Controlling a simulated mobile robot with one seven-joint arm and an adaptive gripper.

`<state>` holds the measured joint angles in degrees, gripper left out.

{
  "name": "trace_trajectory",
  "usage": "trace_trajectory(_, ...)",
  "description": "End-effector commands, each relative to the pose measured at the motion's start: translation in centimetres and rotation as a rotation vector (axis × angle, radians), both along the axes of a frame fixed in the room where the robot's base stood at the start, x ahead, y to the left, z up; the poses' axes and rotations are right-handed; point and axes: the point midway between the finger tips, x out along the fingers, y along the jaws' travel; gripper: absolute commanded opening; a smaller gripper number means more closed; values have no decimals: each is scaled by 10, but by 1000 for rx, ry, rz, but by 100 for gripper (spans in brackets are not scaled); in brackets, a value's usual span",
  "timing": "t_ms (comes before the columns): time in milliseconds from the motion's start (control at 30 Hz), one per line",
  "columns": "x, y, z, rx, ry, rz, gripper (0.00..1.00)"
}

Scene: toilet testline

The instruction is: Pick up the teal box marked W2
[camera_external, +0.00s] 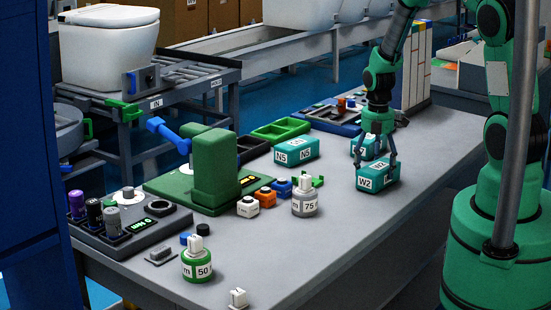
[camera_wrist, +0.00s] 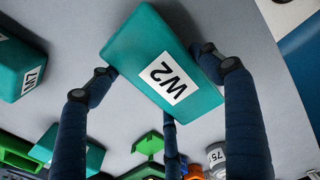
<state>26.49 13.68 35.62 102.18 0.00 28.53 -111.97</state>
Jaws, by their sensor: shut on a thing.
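The teal box marked W2 (camera_external: 372,184) is at the right side of the grey bench in the external view. It also shows in the wrist view (camera_wrist: 150,45), tilted in the picture, with its white W2 label facing the camera. My gripper (camera_external: 378,163) is over the box from above, with its dark fingers shut on the box's sides. In the wrist view my gripper (camera_wrist: 157,65) has a finger at either side of the box. I cannot tell whether the box's underside touches the bench.
Another teal box (camera_external: 355,148) stands just behind W2, partly hidden by my gripper. A teal box marked N5 (camera_external: 298,150) is further left. The bench front right of centre (camera_external: 335,235) is clear.

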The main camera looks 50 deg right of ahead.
Motion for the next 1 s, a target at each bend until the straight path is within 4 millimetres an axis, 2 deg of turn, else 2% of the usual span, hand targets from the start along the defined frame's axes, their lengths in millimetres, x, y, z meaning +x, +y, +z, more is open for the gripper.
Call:
trace_trajectory(267,2,-1,34,-2,-4,0,42)
trace_trajectory(800,-94,44,42,-1,-1,0,42)
trace_trajectory(1000,-123,58,44,0,-1,0,42)
